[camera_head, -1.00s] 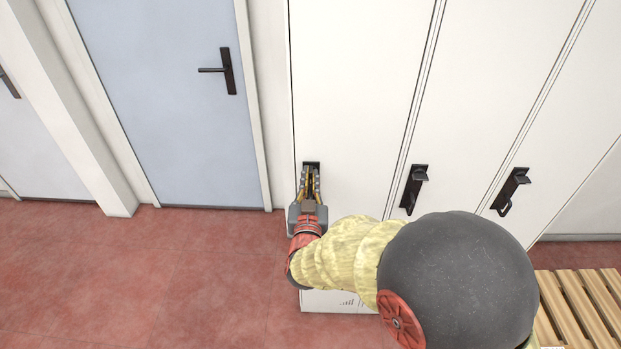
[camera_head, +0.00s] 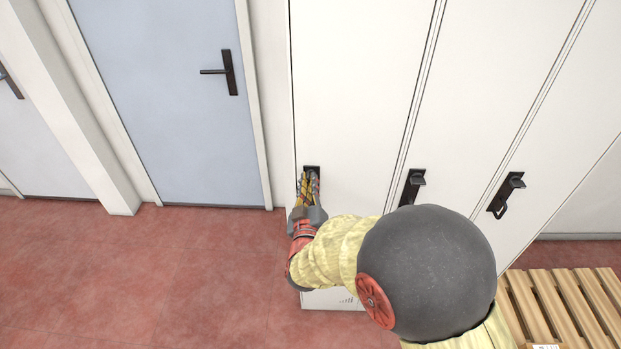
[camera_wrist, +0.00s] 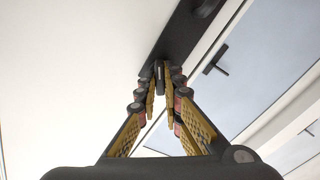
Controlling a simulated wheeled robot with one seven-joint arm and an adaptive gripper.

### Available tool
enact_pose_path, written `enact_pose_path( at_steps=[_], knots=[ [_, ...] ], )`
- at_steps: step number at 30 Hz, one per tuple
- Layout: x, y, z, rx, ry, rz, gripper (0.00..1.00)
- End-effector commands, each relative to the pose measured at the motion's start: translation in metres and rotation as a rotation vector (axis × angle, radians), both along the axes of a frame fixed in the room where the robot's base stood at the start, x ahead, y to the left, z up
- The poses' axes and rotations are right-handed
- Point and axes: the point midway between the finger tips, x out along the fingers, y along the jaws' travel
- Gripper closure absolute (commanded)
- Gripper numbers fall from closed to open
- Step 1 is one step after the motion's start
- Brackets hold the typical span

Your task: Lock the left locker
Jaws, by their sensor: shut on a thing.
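The left locker (camera_head: 352,90) is a tall white door, closed flush as far as I can see. Its black latch plate (camera_head: 311,169) shows just above my gripper (camera_head: 309,180) in the head view. In the wrist view the dark plate (camera_wrist: 190,30) runs up to the right, and my gripper (camera_wrist: 162,75) has its yellow-padded fingers closed on a small dark latch knob (camera_wrist: 159,70) at the plate's lower end. My gripper hides most of the latch in the head view, so its exact angle is unclear.
Two more lockers to the right have black handles, the middle one (camera_head: 412,188) and the right one (camera_head: 506,194). A wooden slatted bench (camera_head: 560,300) stands at lower right. A blue door (camera_head: 165,90) is at left. The red floor (camera_head: 130,270) is clear.

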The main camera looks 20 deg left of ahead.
Motion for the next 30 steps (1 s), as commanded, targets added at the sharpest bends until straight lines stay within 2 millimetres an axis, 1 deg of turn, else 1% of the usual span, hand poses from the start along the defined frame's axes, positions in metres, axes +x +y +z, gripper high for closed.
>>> enact_pose_path(
  at_steps=[1,18,24,30],
  knots=[
    [-0.0001,0.0006,0.0024,-0.043,-0.01,0.001,1.0],
    [-0.0007,0.002,-0.0001,-0.569,-0.136,0.002,1.0],
    [-0.0009,0.0023,-0.0014,-0.733,-0.175,0.002,1.0],
    [-0.0007,0.0027,-0.0018,-0.858,-0.207,0.003,1.0]
  ],
)
